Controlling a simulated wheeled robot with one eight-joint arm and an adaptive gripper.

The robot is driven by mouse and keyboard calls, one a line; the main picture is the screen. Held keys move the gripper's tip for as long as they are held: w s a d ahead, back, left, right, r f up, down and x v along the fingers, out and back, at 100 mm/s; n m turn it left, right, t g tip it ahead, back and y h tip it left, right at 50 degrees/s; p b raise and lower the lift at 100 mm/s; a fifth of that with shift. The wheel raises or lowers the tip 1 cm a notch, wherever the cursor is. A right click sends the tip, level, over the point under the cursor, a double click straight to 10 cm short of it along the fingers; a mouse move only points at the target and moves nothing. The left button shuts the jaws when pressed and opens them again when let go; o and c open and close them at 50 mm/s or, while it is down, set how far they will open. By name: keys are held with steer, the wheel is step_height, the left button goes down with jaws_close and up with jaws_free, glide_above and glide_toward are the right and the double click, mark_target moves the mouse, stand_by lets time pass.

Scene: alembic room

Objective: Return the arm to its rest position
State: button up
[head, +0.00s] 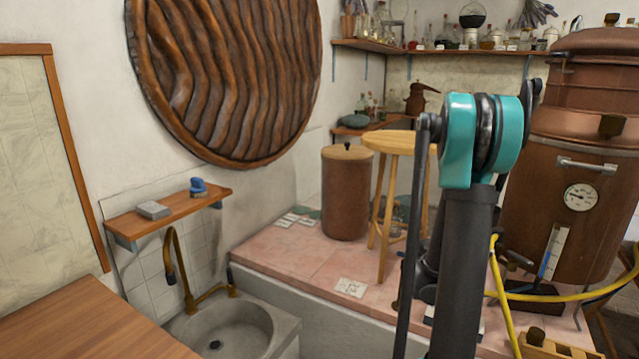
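My arm stands in the right half of the head view, with a dark upright link and a teal joint at its top. My gripper is not visible in this view, so I cannot see whether it holds anything. The arm is seen in front of the wooden stool (396,140) and to the left of the large copper still (560,215). I cannot tell whether it touches anything.
A stone sink (240,322) with a brass tap (175,262) is at lower left, beside a wooden worktop (95,325). A pink tiled platform (290,258) bears a brown lidded barrel (346,195). A yellow hose (560,297) runs at lower right.

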steer(key=s+a+f+m+g+y, duration=0.1)
steer(key=s+a+f+m+y, duration=0.2)
steer(key=s+a+m, duration=0.3)
steer(key=s+a+f+m+g+y, duration=0.1)
steer(key=s+a+f+m+y, duration=0.3)
steer(key=a, duration=1.2)
steer(key=s+a+f+m+g+y, duration=0.1)
steer(key=s+a+f+m+y, duration=0.3)
steer(key=s+a+m+y, duration=0.3)
steer(key=s+a+m, duration=0.1)
steer(key=s+a, duration=0.3)
steer(key=s, duration=0.1)
steer(key=shift+m, duration=0.4)
